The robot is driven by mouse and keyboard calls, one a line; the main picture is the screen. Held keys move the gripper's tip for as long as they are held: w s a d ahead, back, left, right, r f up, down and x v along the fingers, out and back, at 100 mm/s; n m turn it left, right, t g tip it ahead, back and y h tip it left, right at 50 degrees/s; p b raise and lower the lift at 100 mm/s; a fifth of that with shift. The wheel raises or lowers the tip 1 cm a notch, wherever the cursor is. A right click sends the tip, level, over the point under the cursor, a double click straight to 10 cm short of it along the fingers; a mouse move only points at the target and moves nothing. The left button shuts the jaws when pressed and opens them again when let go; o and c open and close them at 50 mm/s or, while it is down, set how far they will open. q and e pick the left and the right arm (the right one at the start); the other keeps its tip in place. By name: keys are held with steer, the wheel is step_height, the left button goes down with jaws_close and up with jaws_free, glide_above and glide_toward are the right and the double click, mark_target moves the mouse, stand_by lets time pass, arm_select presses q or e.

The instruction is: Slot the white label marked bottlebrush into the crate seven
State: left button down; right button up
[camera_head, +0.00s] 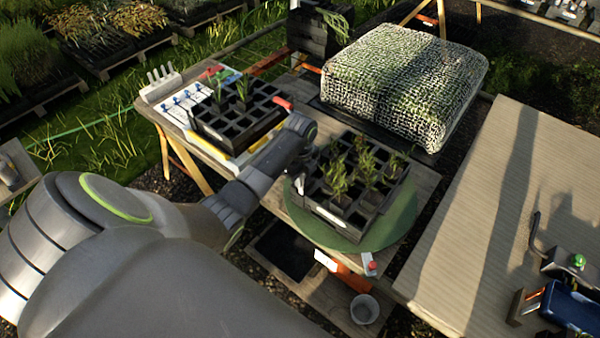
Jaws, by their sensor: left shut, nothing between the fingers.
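My left arm reaches in from the left, and its gripper (304,158) is at the near crate's left rear corner. It is shut and empty; its fingertips are partly hidden by the wrist. The near black crate (340,222) stands on a round green turntable (394,232) and holds several green seedlings in its cells. A small white label (328,215) shows on its front. A second black crate (228,142) with few seedlings stands further left. I cannot read any crate number or the word bottlebrush. Small white pieces with blue marks (183,105) lie in a pale tray beside it.
A mesh-covered block (400,80) stands at the back. A wide ribbed tabletop (490,220) is at right, with a blue item (570,307) near its front edge. A grey pot (364,309) sits low in front. A red-handled tool (283,103) lies by the far crate.

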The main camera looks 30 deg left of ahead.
arm_select(q)
steer(key=shift+f, duration=0.25)
arm_select(e)
steer(key=shift+r, duration=0.1)
arm_select(q)
steer(key=c, duration=1.6)
jaws_free()
steer(key=shift+c, duration=0.2)
